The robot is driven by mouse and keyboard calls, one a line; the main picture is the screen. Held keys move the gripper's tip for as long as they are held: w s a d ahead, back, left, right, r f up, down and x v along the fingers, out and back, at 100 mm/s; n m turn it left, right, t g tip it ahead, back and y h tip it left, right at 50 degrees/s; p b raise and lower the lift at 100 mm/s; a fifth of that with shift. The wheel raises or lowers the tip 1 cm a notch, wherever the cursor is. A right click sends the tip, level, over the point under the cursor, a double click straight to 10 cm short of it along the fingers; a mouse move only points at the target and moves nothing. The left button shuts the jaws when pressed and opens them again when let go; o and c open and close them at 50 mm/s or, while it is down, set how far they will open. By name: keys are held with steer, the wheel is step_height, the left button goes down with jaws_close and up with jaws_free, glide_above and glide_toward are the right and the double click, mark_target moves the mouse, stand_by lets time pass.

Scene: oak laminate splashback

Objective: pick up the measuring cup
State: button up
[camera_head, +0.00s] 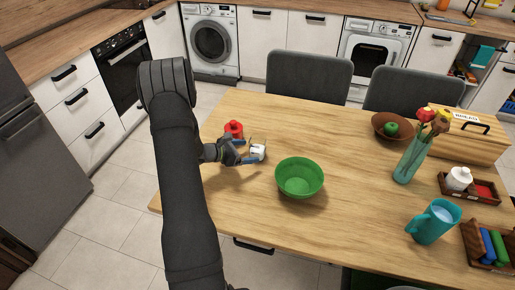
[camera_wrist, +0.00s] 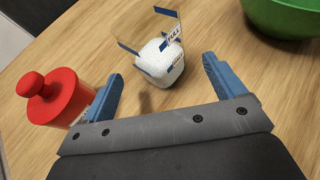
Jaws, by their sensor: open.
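The measuring cup seems to be the see-through item with white contents, blue marks and a "FULL" label; its clear walls are hard to make out. Its white part (camera_head: 258,153) shows on the table just beyond my gripper (camera_head: 245,151) in the head view. In the wrist view the cup (camera_wrist: 162,62) stands ahead of my gripper (camera_wrist: 161,69), between the lines of its two blue fingers. The fingers are apart with nothing held between them. I cannot tell how far the fingertips are from the cup.
A green bowl (camera_head: 299,178) is to the right. Farther right are a flower vase (camera_head: 408,160), a teal jug (camera_head: 433,222) and a brown bowl (camera_head: 392,126).

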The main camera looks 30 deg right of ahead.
mark_target(257, 150)
steer(key=x, duration=0.5)
steer(key=shift+w+d+f, duration=0.1)
steer(key=shift+d+f, duration=0.05)
steer(key=shift+d, duration=0.15)
steer(key=c, duration=1.1)
